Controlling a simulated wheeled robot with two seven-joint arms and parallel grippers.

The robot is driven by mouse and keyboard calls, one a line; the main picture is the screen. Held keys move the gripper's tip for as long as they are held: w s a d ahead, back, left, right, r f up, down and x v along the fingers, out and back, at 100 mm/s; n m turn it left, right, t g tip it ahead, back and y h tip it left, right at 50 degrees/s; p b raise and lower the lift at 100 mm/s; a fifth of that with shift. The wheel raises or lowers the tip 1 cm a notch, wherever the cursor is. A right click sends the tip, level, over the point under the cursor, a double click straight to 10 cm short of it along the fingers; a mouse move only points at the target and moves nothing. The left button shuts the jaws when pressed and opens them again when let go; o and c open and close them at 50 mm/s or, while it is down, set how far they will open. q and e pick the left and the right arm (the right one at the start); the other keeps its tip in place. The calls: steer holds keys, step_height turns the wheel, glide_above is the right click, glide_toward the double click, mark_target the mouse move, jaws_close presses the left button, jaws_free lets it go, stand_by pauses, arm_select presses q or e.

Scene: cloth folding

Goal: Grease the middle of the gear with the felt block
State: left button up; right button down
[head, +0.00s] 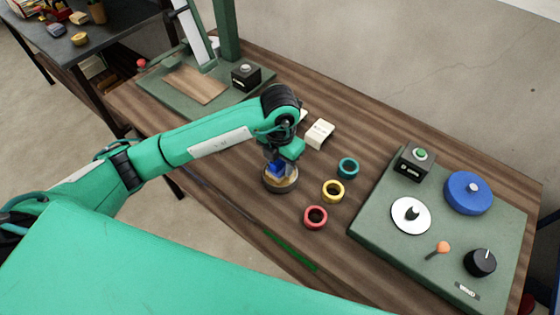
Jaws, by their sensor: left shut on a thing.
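My left gripper (277,163) points down and is shut on a small blue block (276,170), which appears to be the felt block. The block is at or just over the tan top of a round, dark-rimmed dish (281,188) on the wooden table; contact cannot be told. No toothed gear is clear at this size. On the green board at right are a blue disc (466,196) with a pale centre and a white disc (403,222) with a dark centre piece; I cannot tell which is the gear. My right gripper is not in view.
Teal (348,168), yellow (333,191) and red (315,217) rings lie right of the dish. A cream block (319,133) is behind them. The green board (378,221) also bears a button box (415,164), an orange-tipped lever (442,247) and a black knob (480,263).

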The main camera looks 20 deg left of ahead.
arm_select(q)
steer(key=shift+r+p, duration=1.55)
steer(key=shift+r, duration=1.55)
